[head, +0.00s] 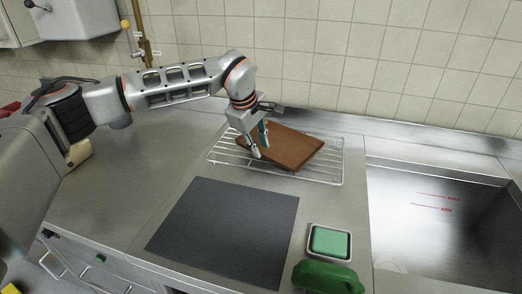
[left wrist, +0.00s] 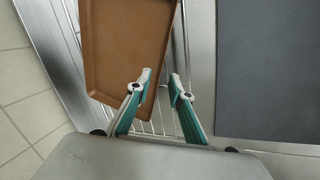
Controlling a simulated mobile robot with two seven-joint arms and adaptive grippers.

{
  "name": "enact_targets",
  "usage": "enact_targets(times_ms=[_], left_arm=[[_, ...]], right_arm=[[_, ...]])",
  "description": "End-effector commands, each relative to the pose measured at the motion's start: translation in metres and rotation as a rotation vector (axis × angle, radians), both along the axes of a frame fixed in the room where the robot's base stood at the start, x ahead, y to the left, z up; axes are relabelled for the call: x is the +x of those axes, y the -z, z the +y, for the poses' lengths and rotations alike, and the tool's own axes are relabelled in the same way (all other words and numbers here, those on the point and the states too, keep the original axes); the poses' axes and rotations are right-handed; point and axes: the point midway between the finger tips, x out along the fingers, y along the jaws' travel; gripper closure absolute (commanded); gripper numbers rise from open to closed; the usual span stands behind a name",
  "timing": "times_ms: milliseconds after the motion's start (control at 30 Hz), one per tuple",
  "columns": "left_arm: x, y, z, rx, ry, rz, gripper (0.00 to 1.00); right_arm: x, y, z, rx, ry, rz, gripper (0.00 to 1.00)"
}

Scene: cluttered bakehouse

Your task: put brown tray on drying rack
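The brown tray (head: 297,148) lies on the wire drying rack (head: 341,165) on the steel counter, turned at an angle to the rack. The tray also shows in the left wrist view (left wrist: 122,45), with rack wires (left wrist: 166,122) beyond its near edge. My left gripper (head: 259,142) is over the rack at the tray's left edge. In the left wrist view its two teal-lined fingers (left wrist: 162,84) are apart. One finger overlaps the tray's edge in the picture; I see nothing clamped between them. Whether a finger touches the tray I cannot tell. My right gripper is out of view.
A dark grey mat (head: 228,230) lies in front of the rack. A small tray with a green block (head: 330,242) and a green object (head: 327,278) are at the front right. A steel sink (head: 440,225) is to the right. The tiled wall is close behind the rack.

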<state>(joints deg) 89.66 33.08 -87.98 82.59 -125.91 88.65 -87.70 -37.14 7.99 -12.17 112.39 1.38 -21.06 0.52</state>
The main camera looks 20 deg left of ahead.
Motion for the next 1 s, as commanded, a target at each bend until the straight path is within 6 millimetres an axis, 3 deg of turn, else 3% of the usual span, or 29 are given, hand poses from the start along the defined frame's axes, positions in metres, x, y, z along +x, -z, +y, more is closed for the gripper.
enact_targets(times_ms=[200, 433, 600, 1000], left_arm=[[-0.014, -0.045, 0.006, 0.001, 0.0, -0.005, 0.79], [-0.025, -0.078, 0.01, 0.001, 0.001, 0.0, 0.79], [-0.029, -0.088, 0.012, 0.0, 0.0, 0.001, 0.79], [-0.029, -0.089, 0.012, 0.0, 0.0, 0.001, 0.79]], right_arm=[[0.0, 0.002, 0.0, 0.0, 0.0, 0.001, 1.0], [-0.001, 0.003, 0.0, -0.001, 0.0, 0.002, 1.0], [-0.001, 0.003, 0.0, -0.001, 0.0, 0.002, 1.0], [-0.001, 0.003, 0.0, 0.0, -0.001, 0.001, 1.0]])
